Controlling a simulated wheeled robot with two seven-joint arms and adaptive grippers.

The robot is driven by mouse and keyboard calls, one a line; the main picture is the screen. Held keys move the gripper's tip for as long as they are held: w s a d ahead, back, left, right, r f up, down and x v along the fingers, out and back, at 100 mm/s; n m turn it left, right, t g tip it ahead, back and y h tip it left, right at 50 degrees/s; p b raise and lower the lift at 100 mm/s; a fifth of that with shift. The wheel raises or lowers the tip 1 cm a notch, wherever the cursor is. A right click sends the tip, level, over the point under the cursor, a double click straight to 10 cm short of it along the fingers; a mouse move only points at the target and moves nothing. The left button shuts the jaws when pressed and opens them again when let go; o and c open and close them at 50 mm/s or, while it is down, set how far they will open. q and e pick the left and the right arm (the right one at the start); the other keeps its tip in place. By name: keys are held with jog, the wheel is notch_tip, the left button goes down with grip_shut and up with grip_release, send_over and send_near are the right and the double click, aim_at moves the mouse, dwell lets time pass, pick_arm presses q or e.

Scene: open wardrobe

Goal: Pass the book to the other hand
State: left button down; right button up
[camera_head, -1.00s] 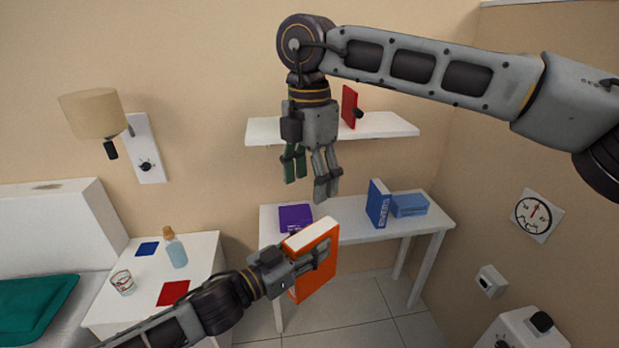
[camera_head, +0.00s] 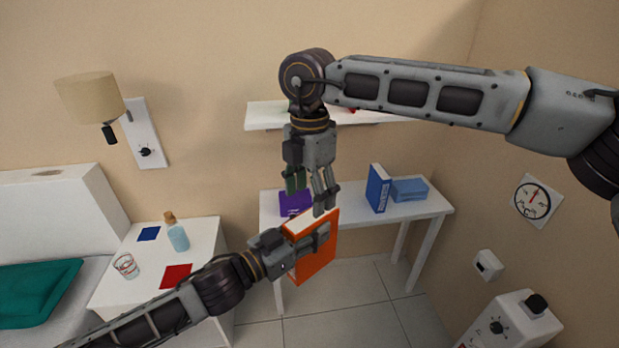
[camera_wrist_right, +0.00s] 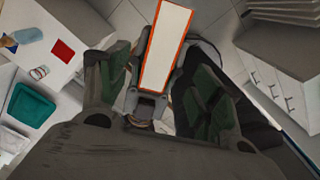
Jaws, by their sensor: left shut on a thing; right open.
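An orange book (camera_head: 318,262) with white page edges is held upright, slightly tilted, in front of the desk. My left gripper (camera_head: 312,238) is shut on it from the left side. My right gripper (camera_head: 309,200) points down just above the book's top edge, its fingers apart and empty. In the right wrist view, the book's white page edge (camera_wrist_right: 166,45) with its orange cover rim stands between the open green-padded fingers of the right gripper (camera_wrist_right: 160,90). Whether those fingers touch the book cannot be told.
A white desk (camera_head: 350,216) behind carries a purple book (camera_head: 291,203), a blue book (camera_head: 377,188) and a blue box (camera_head: 409,190). A wall shelf (camera_head: 262,115) is behind the right arm. A bedside table (camera_head: 206,238) with a bottle (camera_head: 176,234) and a glass (camera_head: 125,266) stands left.

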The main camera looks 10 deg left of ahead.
aim_at(310, 218)
jog(key=shift+f, duration=2.45)
jog(key=c, duration=1.3)
pick_arm(q)
jog(key=c, duration=0.8)
grip_release()
pick_arm(e)
jog(key=shift+c, duration=0.6)
